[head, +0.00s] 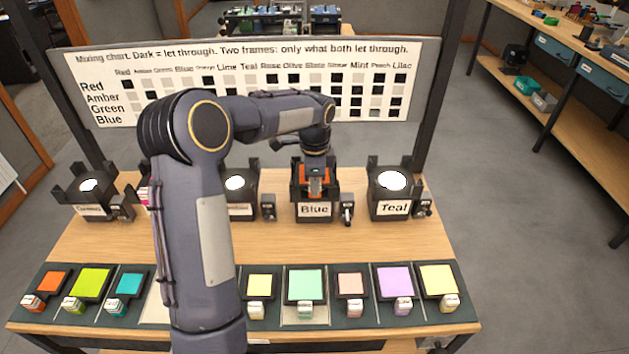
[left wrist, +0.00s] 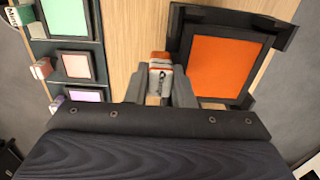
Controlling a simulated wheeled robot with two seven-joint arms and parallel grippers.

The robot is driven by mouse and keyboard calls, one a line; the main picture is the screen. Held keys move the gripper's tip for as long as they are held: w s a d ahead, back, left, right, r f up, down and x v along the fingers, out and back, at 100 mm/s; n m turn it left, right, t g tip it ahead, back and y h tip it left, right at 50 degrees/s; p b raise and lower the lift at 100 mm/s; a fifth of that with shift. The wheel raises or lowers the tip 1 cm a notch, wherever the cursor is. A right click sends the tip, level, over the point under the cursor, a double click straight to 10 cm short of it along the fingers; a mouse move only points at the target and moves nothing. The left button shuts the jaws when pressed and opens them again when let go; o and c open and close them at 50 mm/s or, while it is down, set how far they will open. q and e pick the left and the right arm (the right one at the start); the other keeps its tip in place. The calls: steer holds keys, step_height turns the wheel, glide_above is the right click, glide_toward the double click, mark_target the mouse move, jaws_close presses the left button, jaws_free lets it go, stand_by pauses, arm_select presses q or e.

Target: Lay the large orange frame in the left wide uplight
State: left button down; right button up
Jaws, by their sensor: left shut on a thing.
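The large orange frame (left wrist: 222,68) has a dark border and a small orange-and-white tab (left wrist: 160,58). My left gripper (left wrist: 160,88) is shut on this tab. In the head view the orange frame (head: 301,176) is at the uplight labelled Blue (head: 314,210), mostly hidden by my left gripper (head: 316,186). In the left wrist view the frame lies between the uplight's dark corner posts (left wrist: 268,28); I cannot tell whether it rests fully on the uplight. My right gripper is not in view.
The uplight labelled Teal (head: 390,208) stands to the right, lit and uncovered. Other lit uplights stand left (head: 90,186) and centre-left (head: 236,184). A dark rack (head: 270,316) of coloured frames runs along the front edge. A mixing chart (head: 400,60) stands behind. My left arm hides part of the table.

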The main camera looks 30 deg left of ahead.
arm_select(q)
steer(key=shift+f+b, duration=0.45)
steer(key=shift+f, duration=0.55)
steer(key=c, duration=1.2)
jaws_free()
steer(key=shift+o, duration=0.2)
steer(key=shift+r, duration=0.15)
step_height(320, 180, up, 7)
steer(key=shift+r, duration=0.35)
step_height(320, 180, up, 7)
steer(key=p, duration=0.7)
